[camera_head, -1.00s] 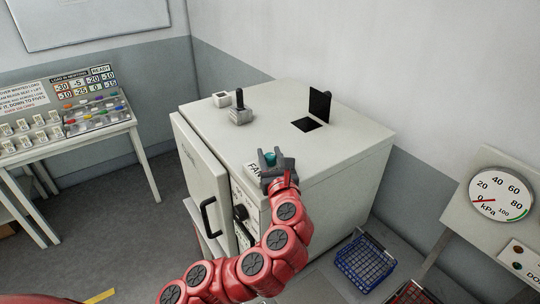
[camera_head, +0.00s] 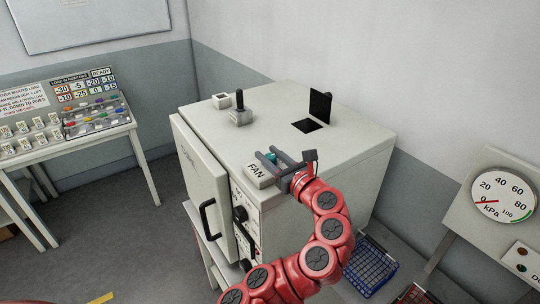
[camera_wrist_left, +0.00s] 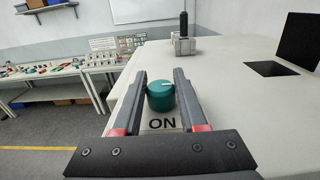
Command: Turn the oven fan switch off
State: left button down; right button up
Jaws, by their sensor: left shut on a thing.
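The fan switch is a round teal knob (camera_wrist_left: 161,97) with a white mark on top. It stands on a light block marked FAN (camera_head: 257,174) at the oven's (camera_head: 355,160) front top edge. The wrist view shows the word ON in front of the knob. My left gripper (camera_head: 264,158) reaches in from the right, its fingers pointing left. In the left wrist view its two fingers (camera_wrist_left: 161,90) lie on either side of the knob, shut on it. The head view shows only a bit of the knob between the fingers. My right gripper is out of view.
A block with a black lever (camera_head: 240,112) and a small white box (camera_head: 221,99) stand farther back on the oven top. A black flap (camera_head: 320,104) stands up beside a dark opening. The oven door (camera_head: 200,185) stands ajar. A blue basket (camera_head: 370,265) is at lower right.

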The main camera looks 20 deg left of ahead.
aim_at(275, 160)
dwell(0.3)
pick_arm(q)
jog(key=shift+c, duration=2.2)
grip_release()
jog(key=shift+d, duration=0.1)
jog(key=shift+s+d+f+b, duration=0.15)
jog(key=shift+s+d+b, duration=0.1)
jog(key=shift+b, duration=0.05)
jog(key=b+v, duration=0.2)
jog(key=v, duration=0.3)
jog(key=shift+s+d+b, duration=0.1)
jog(key=shift+d+b, duration=0.3)
jog(key=shift+s+d, duration=0.35)
jog(key=shift+s, duration=0.05)
